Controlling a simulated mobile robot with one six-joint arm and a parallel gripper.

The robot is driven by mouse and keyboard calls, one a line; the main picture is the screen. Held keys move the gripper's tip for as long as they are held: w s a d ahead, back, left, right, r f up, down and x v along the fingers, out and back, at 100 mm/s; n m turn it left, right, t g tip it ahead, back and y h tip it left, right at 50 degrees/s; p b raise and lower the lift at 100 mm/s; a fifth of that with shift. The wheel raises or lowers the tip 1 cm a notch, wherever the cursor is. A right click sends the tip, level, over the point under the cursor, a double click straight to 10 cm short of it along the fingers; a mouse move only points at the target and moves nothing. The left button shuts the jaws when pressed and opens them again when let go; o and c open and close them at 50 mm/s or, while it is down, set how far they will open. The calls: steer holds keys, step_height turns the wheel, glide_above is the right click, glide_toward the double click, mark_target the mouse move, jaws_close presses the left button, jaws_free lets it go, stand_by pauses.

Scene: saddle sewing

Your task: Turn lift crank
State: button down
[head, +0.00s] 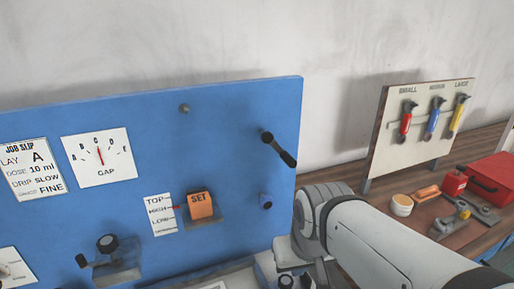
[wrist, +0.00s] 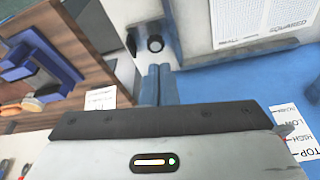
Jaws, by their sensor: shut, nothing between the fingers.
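A crank with a black handle (head: 279,149) sticks out of the upper right of the blue panel (head: 235,120) in the head view. No label tells which one is the lift crank. An orange SET block (head: 200,205) stands beside a TOP/HIGH/LOW scale (head: 161,214). That scale also shows upside down in the wrist view (wrist: 295,135). My gripper (wrist: 159,72) is shut and empty in the wrist view, fingers together. Its fingertips are hidden in the head view, where my arm is below the upper crank.
A tool board (head: 425,120) with several coloured tools stands on the wooden bench at right, near a red box (head: 492,178).

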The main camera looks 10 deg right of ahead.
mark_target(276, 147)
steer(key=w+a+r+n+g+h+p, duration=0.15)
steer(key=w+a+r, duration=0.25)
steer(key=w+r, duration=0.55)
steer(key=w+a+r+n+g+h+p, duration=0.1)
steer(key=w+a+r+h+p, duration=0.15)
steer(key=w+a+r, duration=0.7)
steer(key=d+f+p, duration=0.1)
steer(key=d+f, duration=0.1)
steer(key=d, duration=0.4)
steer(key=d+f, duration=0.2)
steer(key=d, duration=0.5)
steer(key=shift+s+f+h+p, duration=0.3)
steer(key=shift+f+h+p, duration=0.05)
steer(key=shift+h+p, duration=0.05)
steer(key=shift+f, duration=0.1)
